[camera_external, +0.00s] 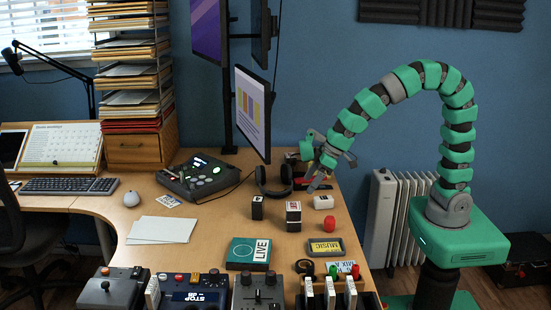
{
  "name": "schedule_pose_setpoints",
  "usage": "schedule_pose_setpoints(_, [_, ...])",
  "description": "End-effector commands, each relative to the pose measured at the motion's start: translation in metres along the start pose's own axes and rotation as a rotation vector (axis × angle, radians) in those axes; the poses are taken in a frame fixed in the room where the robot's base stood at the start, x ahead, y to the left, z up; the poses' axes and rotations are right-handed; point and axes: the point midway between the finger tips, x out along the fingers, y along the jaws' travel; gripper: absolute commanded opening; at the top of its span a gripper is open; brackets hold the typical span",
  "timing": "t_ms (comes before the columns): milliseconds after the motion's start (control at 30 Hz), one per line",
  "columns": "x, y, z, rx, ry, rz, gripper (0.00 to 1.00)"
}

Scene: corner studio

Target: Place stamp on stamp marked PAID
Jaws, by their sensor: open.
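A small dark block with a light label (257,208) stands upright on the desk. To its right stands a taller block, dark below with a white and red upper part (293,216); it may be one stamp on another, but I cannot tell. A small white block with a dark mark (323,202) lies further right. The labels are too small to read, so I cannot tell which is marked PAID. My gripper (318,180) is open and empty, pointing down-left above the desk, behind and above these blocks. It touches none of them.
A red round object (330,223) stands near the right edge. Black headphones (273,182) lie behind the blocks. Bare desk lies left of the blocks. A monitor (252,112) hangs behind.

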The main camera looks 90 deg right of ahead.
Motion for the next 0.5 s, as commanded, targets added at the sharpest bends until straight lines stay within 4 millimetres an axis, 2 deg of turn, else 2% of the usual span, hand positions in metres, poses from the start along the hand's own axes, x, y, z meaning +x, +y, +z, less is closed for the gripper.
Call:
schedule_pose_setpoints(67, [-0.011, 0.001, -0.007, 0.001, 0.020, -0.003, 0.80])
schedule_pose_setpoints(167, [-0.042, 0.004, -0.032, 0.005, 0.094, -0.011, 0.80])
schedule_pose_setpoints(267, [-0.097, 0.011, -0.071, 0.009, 0.222, -0.021, 0.80])
schedule_pose_setpoints(367, [-0.173, 0.022, -0.109, 0.010, 0.379, -0.028, 0.80])
schedule_pose_setpoints(400, [-0.205, 0.027, -0.121, 0.010, 0.441, -0.028, 0.80])
schedule_pose_setpoints(467, [-0.252, 0.034, -0.134, 0.009, 0.527, -0.027, 0.80])
schedule_pose_setpoints(500, [-0.282, 0.037, -0.141, 0.006, 0.581, -0.025, 0.80])
